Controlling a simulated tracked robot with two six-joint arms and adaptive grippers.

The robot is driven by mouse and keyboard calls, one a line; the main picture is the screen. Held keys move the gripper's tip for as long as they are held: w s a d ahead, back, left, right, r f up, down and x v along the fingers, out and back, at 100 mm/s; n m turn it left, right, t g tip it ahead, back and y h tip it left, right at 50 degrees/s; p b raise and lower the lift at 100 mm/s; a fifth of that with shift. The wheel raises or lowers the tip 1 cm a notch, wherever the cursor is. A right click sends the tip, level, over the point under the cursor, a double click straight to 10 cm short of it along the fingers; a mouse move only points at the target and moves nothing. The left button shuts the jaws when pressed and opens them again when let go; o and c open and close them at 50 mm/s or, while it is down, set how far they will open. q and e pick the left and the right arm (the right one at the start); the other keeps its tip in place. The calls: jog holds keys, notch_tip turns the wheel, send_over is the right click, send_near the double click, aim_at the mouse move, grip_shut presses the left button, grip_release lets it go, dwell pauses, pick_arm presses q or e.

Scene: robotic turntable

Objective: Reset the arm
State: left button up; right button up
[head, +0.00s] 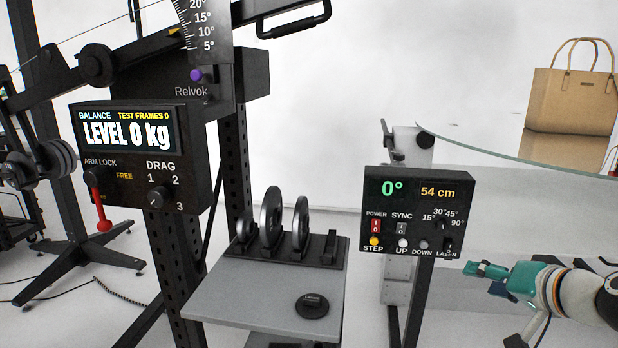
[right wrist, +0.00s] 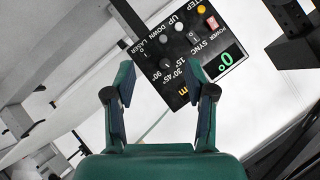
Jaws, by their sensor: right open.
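My right gripper (head: 490,280) is open and empty at the lower right of the head view, right of the turntable control box (head: 410,217) and apart from it. In the right wrist view its two fingers (right wrist: 160,78) stand apart, with the control box (right wrist: 180,55) beyond them, upside down. The box reads 0° and 54 cm. At left in the head view is a balance arm (head: 50,82) with stacked weights. Its panel (head: 140,155) reads LEVEL 0 kg. A red arm lock lever (head: 102,215) hangs down below the word FREE. My left gripper is not in view.
A grey shelf (head: 235,300) holds upright discs in a black rack (head: 325,252) and a flat black disc (head: 312,305). A tan bag (head: 570,100) stands on the glass-edged turntable (head: 480,148) at right. A purple knob (head: 196,75) sits above the balance panel.

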jog(key=s+a+f+n+g+y+p, duration=0.1)
jog(key=s+a+f+g+p, duration=0.1)
jog(key=a+f+g+p, duration=0.5)
jog(key=s+a+f+n+y+p, duration=0.15)
jog(key=a+f+p, duration=0.35)
jog(key=p, duration=0.6)
pick_arm(q)
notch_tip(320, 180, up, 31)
jog(key=p, duration=1)
pick_arm(e)
jog(key=s+a+f+n+g, duration=0.1)
jog(key=s+a+f+g, duration=0.1)
jog(key=s, duration=0.7)
jog(key=s+a+f+n+g, duration=0.1)
jog(key=s+a+f+g, duration=0.1)
jog(key=s+a+f, duration=0.2)
jog(key=shift+s+a+f, duration=0.2)
jog(key=shift+s+a, duration=1.5)
jog(key=shift+s, duration=1.15)
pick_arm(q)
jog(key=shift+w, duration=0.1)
